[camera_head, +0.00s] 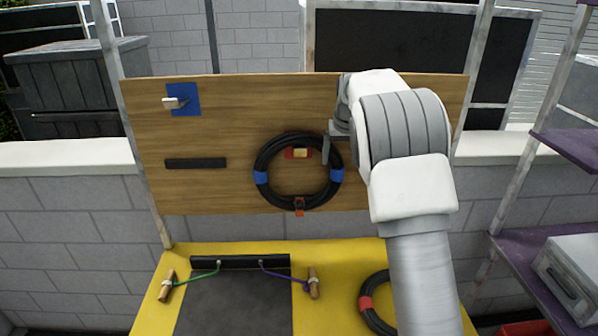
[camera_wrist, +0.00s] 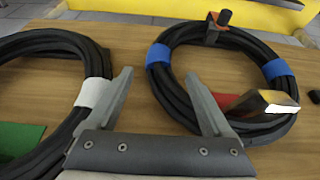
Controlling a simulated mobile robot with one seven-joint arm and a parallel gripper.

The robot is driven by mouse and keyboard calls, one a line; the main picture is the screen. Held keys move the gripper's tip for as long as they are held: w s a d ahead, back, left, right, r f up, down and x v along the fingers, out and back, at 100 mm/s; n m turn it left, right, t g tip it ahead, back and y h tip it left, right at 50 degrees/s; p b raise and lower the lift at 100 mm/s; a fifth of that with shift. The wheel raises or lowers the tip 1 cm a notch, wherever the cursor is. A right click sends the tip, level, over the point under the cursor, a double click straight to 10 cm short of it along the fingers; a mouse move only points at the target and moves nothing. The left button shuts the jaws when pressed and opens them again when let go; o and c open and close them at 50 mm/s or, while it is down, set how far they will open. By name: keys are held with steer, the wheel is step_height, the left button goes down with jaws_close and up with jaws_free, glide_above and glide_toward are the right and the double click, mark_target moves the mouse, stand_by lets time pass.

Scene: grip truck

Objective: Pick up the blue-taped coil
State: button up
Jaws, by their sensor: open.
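The blue-taped coil (camera_head: 262,162) is a black loop with blue tape on both sides. It hangs on the wooden board from a hook with a red base and yellowish tip (camera_head: 300,153); an orange-and-black piece (camera_head: 299,205) sits at its bottom. My gripper (camera_head: 329,150) is open at the coil's upper right, partly hidden by my arm. In the wrist view, the coil (camera_wrist: 168,90) is on the right, and my gripper (camera_wrist: 159,74) has one finger overlapping its near side and the other by a white-taped coil (camera_wrist: 48,45). I cannot tell whether either finger touches.
A green plate (camera_wrist: 18,142) lies inside the white-taped coil. A red-taped coil (camera_head: 367,301) lies on the yellow surface (camera_head: 335,260) below the board. A blue plate with a pale hook (camera_head: 184,99) and a black bar (camera_head: 196,163) are on the board's left. Purple shelves (camera_head: 520,250) stand right.

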mark_target(338, 166)
steer(key=shift+p+x, duration=1.05)
steer(key=shift+x, duration=2.4)
steer(key=shift+s+a, duration=0.15)
steer(key=shift+c, duration=0.2)
jaws_close()
steer(key=shift+r, duration=0.15)
